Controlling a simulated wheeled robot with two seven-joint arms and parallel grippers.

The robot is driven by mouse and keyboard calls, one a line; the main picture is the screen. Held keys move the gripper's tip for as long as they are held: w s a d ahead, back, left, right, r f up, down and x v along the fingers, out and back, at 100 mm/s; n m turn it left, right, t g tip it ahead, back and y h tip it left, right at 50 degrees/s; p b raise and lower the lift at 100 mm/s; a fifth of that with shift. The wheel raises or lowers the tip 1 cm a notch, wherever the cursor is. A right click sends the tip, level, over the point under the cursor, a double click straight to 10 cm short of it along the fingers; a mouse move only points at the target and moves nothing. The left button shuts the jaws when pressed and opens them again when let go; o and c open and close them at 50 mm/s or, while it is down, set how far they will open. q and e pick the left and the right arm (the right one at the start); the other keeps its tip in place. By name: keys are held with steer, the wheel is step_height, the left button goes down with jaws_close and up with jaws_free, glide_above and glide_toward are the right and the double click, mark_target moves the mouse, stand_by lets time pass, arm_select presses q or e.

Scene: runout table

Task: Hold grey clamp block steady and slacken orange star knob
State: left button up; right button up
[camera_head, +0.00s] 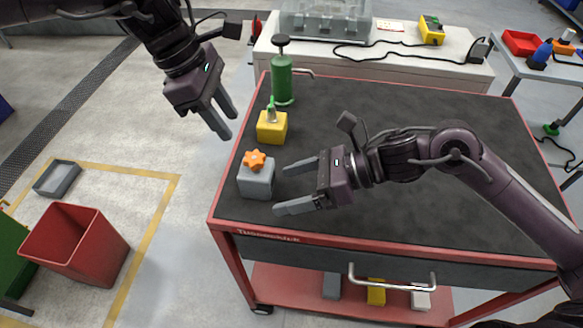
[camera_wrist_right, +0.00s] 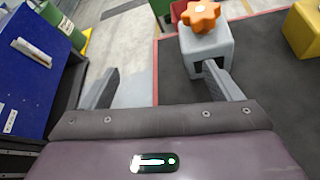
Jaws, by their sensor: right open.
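The grey clamp block (camera_head: 257,182) stands upright near the left edge of the table, with the orange star knob (camera_head: 255,160) on top. My right gripper (camera_head: 280,191) is open and empty just right of the block, its fingers pointing left towards it. In the right wrist view, the block (camera_wrist_right: 205,45) and knob (camera_wrist_right: 201,15) are ahead and right of centre. The right-hand finger there covers part of the block's lower face; contact cannot be told. My left gripper (camera_head: 231,126) is open and empty, above and beyond the block, over the table's left edge.
A yellow block (camera_head: 271,128) with a green-topped fitting stands behind the clamp block, and a green cylinder (camera_head: 282,82) is farther back. The dark tabletop (camera_head: 400,110) is mostly clear to the right. A red bin (camera_head: 75,243) is on the floor at left.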

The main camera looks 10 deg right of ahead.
mark_target(257, 175)
steer(key=w, duration=0.1)
steer(key=w+f+n+t, duration=0.1)
steer(key=w, duration=0.1)
steer(key=w+f+t, duration=0.1)
steer(key=w, duration=0.1)
steer(key=shift+w+d+n, duration=0.1)
steer(key=shift+w+n, duration=0.1)
steer(key=shift+n, duration=0.1)
steer(key=x, duration=0.7)
steer(key=shift+w+a+f, duration=0.1)
steer(key=shift+a+f, duration=0.05)
steer(key=shift+a, duration=0.05)
